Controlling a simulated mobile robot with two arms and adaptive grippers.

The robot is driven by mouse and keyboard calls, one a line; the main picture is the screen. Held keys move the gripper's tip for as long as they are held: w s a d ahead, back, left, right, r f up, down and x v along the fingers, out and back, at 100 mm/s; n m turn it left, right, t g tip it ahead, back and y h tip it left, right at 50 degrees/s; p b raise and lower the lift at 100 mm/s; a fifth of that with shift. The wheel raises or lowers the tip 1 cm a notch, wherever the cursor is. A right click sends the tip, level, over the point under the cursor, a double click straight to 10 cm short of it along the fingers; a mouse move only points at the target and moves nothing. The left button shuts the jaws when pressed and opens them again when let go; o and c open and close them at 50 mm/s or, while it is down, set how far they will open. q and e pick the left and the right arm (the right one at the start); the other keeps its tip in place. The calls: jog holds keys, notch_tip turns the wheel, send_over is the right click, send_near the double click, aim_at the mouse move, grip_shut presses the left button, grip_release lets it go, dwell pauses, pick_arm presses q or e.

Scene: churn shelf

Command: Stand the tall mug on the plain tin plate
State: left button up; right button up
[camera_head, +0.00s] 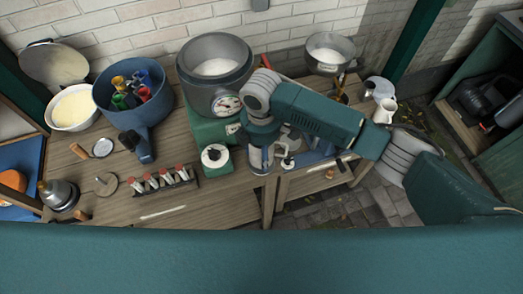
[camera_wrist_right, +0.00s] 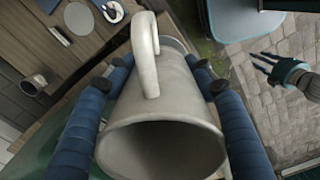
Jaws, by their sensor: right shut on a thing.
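My right gripper (camera_wrist_right: 165,85) is shut on a tall pale grey mug (camera_wrist_right: 160,110), with one dark blue finger along each side. In the wrist view the mug's open mouth faces the camera, its handle is on the upper side, and it looks empty. In the head view my right gripper (camera_head: 262,160) is above the front edge of the benches, and its arm partly hides the mug. A small grey disc (camera_wrist_right: 78,18) lies on wood in the wrist view; I cannot tell if it is the plain tin plate. My left gripper (camera_wrist_right: 272,66) shows there with its fingers apart, empty.
A blue pot (camera_head: 125,105), a white bowl (camera_head: 74,108) and a rack of red-capped vials (camera_head: 158,180) stand on the left bench. A large pot (camera_head: 212,72) stands behind my right gripper. A metal pan (camera_head: 330,52) and a white jug (camera_head: 384,111) are at the right.

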jog(key=shift+f, duration=0.4)
dwell(0.6)
jog(key=shift+f, duration=0.75)
dwell(0.3)
jog(key=o, duration=1.7)
jog(key=shift+r+p, duration=2.2)
jog(key=shift+r, duration=0.1)
